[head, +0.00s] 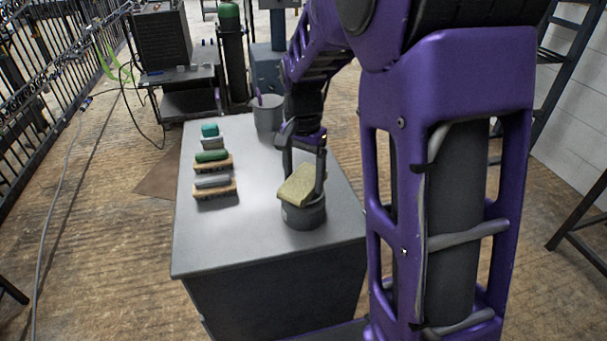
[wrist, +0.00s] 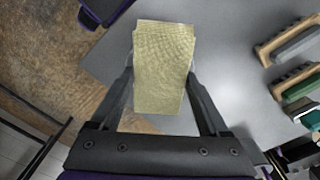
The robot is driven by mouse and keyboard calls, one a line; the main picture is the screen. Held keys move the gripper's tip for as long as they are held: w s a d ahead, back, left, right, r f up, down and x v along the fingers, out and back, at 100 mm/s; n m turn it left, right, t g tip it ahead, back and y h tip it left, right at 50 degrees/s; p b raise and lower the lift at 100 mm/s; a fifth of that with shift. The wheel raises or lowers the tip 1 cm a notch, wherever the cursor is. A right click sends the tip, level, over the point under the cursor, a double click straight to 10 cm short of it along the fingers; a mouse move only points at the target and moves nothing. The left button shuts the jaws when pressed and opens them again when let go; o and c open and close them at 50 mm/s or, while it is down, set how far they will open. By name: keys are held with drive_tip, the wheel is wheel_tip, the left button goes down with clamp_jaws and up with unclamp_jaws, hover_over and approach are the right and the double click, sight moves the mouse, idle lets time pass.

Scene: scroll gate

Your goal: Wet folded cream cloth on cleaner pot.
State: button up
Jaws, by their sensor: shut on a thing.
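The folded cream cloth (head: 298,185) is held by my gripper (head: 304,172), its fingers on either side of it. In the head view the cloth is tilted and sits at the mouth of the dark round cleaner pot (head: 303,213). I cannot tell whether it presses on the pot's top or hangs just over it. In the wrist view the cloth (wrist: 163,70) lies between the fingers of my gripper (wrist: 163,90) and hides the pot completely.
A grey table (head: 225,240) carries everything. Several brushes and blocks (head: 213,183) stand in a column at its left. A grey cup (head: 268,113) with a thin stick stands at the back. The table's front left is clear.

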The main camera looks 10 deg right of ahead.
sight(304, 179)
drive_tip(key=shift+f, duration=0.4)
drive_tip(key=shift+r, duration=0.1)
idle(0.9)
drive_tip(key=shift+r+p, duration=2.75)
drive_tip(key=shift+r, duration=0.7)
